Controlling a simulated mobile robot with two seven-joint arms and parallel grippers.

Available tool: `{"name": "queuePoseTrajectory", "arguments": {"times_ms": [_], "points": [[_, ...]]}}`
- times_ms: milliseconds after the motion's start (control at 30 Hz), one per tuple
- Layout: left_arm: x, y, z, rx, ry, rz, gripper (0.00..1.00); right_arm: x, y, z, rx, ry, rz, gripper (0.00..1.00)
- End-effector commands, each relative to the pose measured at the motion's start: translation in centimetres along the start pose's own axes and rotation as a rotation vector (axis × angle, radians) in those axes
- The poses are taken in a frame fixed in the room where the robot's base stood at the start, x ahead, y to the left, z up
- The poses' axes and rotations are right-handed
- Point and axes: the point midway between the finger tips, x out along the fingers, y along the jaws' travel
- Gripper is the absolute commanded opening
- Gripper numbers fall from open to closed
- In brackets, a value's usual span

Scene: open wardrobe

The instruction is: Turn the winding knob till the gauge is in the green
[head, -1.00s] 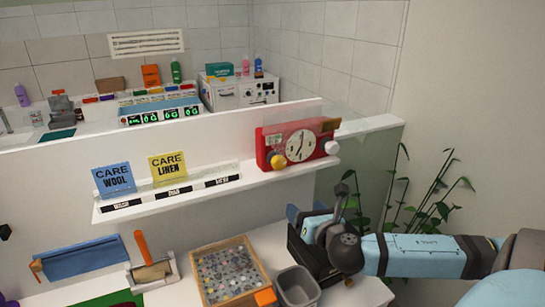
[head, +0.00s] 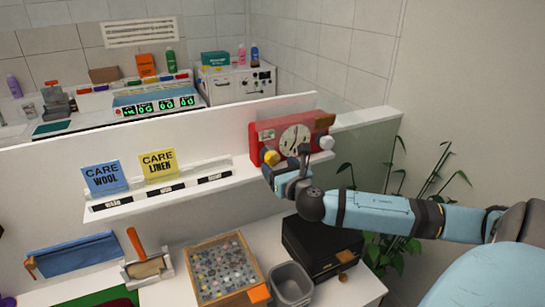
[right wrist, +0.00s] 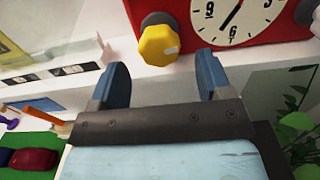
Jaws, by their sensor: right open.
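A red box with a round white clock-like dial (head: 294,140) stands on the white shelf. Its yellow knob (head: 271,157) is at the left of its front, and a white knob (head: 327,143) is at its right. My right gripper (head: 283,174) is just below and in front of the yellow knob. In the right wrist view the open blue fingers (right wrist: 161,80) are apart and empty, with the yellow knob (right wrist: 158,45) ahead between them, not touched. My left gripper is not in view.
The white shelf (head: 160,196) also holds blue and yellow care cards (head: 104,178) to the left. Below are a wooden tray of buttons (head: 247,252), a grey bin (head: 291,282) and a black box (head: 322,245). A plant (head: 440,200) stands right of the counter.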

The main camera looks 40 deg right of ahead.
Motion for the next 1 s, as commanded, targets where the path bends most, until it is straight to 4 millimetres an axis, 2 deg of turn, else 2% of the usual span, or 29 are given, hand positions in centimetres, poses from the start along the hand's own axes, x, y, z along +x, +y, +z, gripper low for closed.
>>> {"name": "queuePoseTrajectory", "arguments": {"times_ms": [100, 300, 667, 900, 1000], "points": [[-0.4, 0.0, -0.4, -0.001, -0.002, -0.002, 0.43, 2.0, 0.0, 0.2, 0.003, -0.001, -0.001, 0.71], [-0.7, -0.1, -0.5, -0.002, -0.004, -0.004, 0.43, 4.1, 0.0, 0.1, 0.002, 0.001, 0.000, 0.71], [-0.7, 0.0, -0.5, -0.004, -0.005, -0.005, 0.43, 4.6, 0.0, -0.1, 0.001, 0.001, 0.001, 0.71], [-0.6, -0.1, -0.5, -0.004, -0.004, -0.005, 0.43, 4.5, 0.0, 0.0, 0.001, 0.001, 0.001, 0.22], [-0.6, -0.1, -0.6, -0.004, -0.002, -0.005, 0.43, 4.5, 0.0, 0.0, 0.001, 0.001, 0.001, 0.22]]}}
